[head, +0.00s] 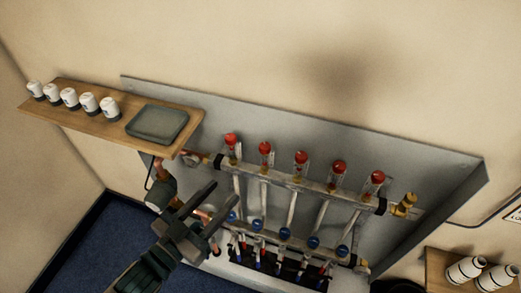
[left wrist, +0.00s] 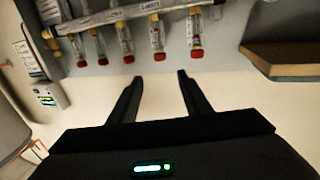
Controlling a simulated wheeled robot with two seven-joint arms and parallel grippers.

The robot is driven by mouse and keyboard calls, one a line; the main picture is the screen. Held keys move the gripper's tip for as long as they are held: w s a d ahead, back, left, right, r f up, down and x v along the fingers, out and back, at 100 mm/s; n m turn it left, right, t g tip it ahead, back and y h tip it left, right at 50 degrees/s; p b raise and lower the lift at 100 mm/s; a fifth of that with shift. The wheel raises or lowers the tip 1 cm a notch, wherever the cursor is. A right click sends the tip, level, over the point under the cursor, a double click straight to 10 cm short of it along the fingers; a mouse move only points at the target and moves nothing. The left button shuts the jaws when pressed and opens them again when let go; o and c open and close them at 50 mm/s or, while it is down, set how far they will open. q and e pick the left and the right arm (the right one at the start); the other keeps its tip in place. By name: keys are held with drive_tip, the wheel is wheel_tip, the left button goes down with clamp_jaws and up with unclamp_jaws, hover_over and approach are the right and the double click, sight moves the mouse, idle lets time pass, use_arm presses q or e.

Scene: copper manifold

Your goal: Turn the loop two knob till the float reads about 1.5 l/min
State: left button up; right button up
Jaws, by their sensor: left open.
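A row of clear float gauges with red caps stands along the upper bar of the manifold (head: 283,178) in the head view. Blue knobs (head: 284,233) line the lower bar. The second gauge from the left (head: 265,152) has a red cap. The loop labels and float readings are too small to read. My left gripper (head: 222,200) is open and empty, in front of the manifold's left end and covering part of its lower left. In the left wrist view the gauges (left wrist: 127,42) hang cap-down beyond my open fingertips (left wrist: 160,76), apart from them. My right gripper is not in view.
A wooden shelf (head: 65,112) with white-topped containers (head: 70,98) and a grey-green tray (head: 157,123) is at the upper left. Another shelf (head: 440,270) with white containers (head: 466,270) is at the lower right. The metal back panel (head: 240,105) has raised side edges.

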sight(262, 152)
use_arm(q)
drive_tip(key=p+x, duration=0.5)
drive_tip(key=x, duration=1)
drive_tip(key=shift+w+d+r+p, duration=0.1)
drive_tip(key=shift+w+d+p, duration=0.1)
drive_tip(key=shift+p, duration=0.15)
drive_tip(key=shift+x, duration=0.8)
drive_tip(key=shift+c, duration=0.6)
drive_tip(key=c, duration=0.9)
